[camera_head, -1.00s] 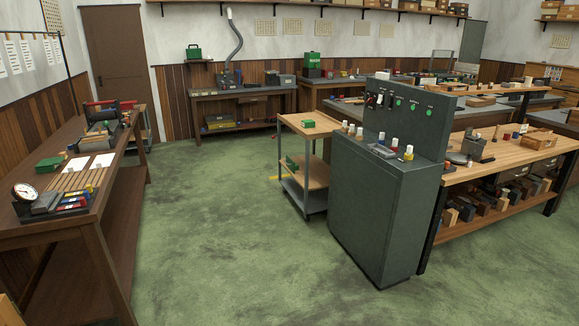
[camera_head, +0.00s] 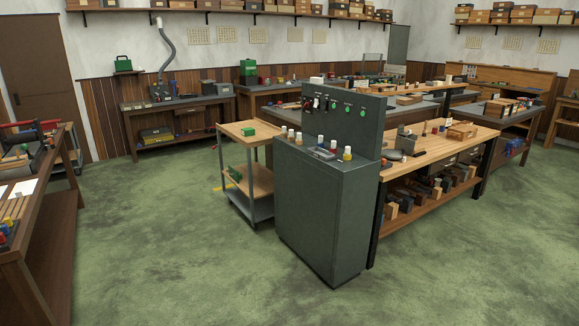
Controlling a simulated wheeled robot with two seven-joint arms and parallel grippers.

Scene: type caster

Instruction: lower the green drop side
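No part clearly readable as a green drop side shows. The wooden-topped trolley (camera_head: 237,126) stands left of centre, beside a dark grey-green cabinet (camera_head: 322,215). A small green block or box (camera_head: 248,131) sits on its top. A green piece (camera_head: 234,174) shows at the left side of its lower wooden shelf; it is too small to tell what it is. A green case (camera_head: 123,64) sits on a wall shelf and a green box (camera_head: 248,68) on the back bench. Neither of my grippers is in view.
Small bottles and a tray (camera_head: 321,153) stand on the cabinet. A wooden workbench (camera_head: 460,137) is at the right, with blocks on its lower shelf. A brown bench (camera_head: 45,220) runs along the left. The green floor (camera_head: 160,240) between is clear.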

